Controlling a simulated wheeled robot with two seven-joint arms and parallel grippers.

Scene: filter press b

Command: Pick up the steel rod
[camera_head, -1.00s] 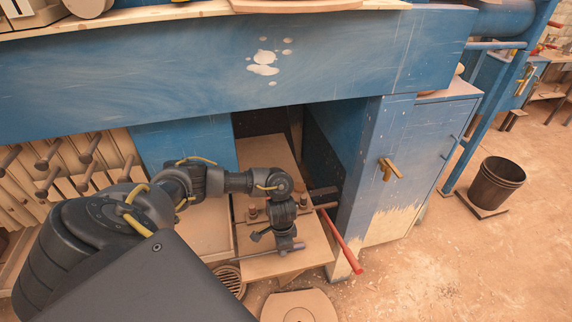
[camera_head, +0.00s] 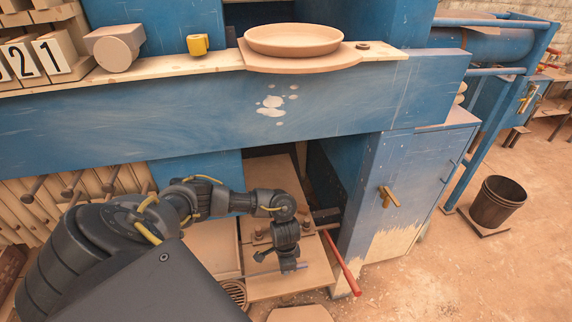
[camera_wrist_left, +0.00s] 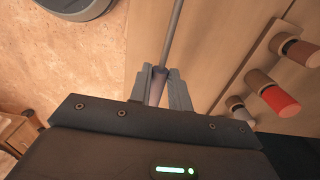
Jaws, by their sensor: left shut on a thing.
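The steel rod (camera_wrist_left: 173,38) is a thin grey bar with a thicker, darker end. In the left wrist view my left gripper (camera_wrist_left: 160,85) is shut on that thicker end, and the thin shaft runs away towards the top. In the head view my left gripper (camera_head: 290,268) points down over the front of a wooden board (camera_head: 285,285) in the low opening under the blue press. The rod (camera_head: 262,272) lies crosswise there, partly hidden by the gripper. I cannot tell whether it touches the board. My right gripper is not in view.
A red-handled bar (camera_head: 343,265) slants out just right of the gripper. A blue cabinet (camera_head: 400,195) bounds the opening on the right. Wooden pegs, one red-tipped (camera_wrist_left: 278,98), stand beside the gripper. A blue beam (camera_head: 240,105) spans above. A dark bucket (camera_head: 497,202) stands far right.

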